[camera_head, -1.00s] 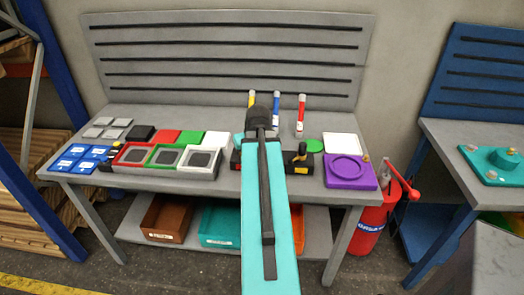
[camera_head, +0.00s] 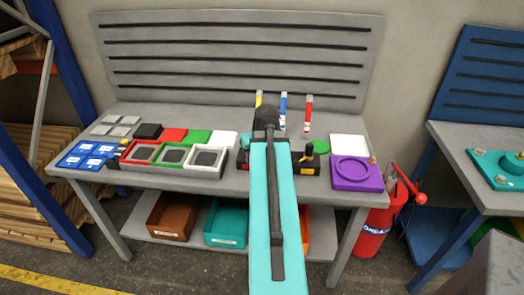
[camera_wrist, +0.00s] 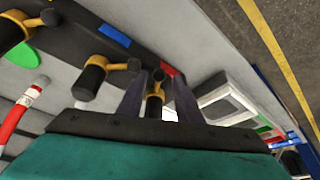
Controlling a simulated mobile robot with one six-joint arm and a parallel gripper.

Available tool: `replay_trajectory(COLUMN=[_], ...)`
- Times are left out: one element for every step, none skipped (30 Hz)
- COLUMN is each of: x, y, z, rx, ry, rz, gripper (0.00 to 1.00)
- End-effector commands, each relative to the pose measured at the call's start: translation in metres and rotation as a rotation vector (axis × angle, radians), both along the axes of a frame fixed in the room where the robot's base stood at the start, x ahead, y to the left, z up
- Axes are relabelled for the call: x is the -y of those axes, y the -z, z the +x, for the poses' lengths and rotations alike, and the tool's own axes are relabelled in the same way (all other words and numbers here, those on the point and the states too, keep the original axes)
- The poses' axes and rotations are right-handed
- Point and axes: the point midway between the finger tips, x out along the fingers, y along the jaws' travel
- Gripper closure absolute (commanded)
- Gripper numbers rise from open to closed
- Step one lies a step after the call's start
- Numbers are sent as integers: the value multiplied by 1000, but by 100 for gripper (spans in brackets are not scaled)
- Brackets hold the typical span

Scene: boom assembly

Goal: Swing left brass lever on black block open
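The black block (camera_head: 311,168) lies on the grey bench, its middle hidden behind my arm in the head view. The wrist view shows the block (camera_wrist: 75,32) from close up, with blue and red labels and several brass levers with black grips. The left brass lever (camera_wrist: 155,92), near the red label, stands between the two fingers of my gripper (camera_wrist: 158,98). The fingers are apart, with what looks like a small gap on each side of the lever. Another brass lever (camera_wrist: 95,75) is just left of the fingers in the wrist view. My gripper is hidden in the head view.
Red, green and white framed trays (camera_head: 205,160) stand left of the block. A purple plate (camera_head: 356,173) and a green disc (camera_head: 321,146) are to its right. Upright markers (camera_head: 308,115) stand behind it. A red extinguisher (camera_head: 374,230) is by the bench's right end.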

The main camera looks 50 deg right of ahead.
Motion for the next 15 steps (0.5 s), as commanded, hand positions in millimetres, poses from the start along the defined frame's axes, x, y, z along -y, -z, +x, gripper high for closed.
replay_trajectory(x=[1,1,1,1,1,1,1,1,1,1,0,0,-1,-1,-2], y=[1,1,1,1,1,0,0,-1,-2,-3,-4,-6,-8,-10,-12], z=[-1,-1,-1,-1,-1,-2,-2,-2,-2,-2,-2,-2,-2,-2,-2], rx=[-3,-4,-4,-4,-4,-4,-4,-4,-4,-4,-4,-3,-3,-3,-3], ry=[2,2,2,2,2,2,2,2,2,2,2,1,1,1,0], rz=[-3,-2,-2,-2,-2,-2,-3,-3,-3,-3,-3,-4,-4,-3,-3], gripper=[65,65,65,65,65,65,65,65,65,65,65,65,65,65,65])
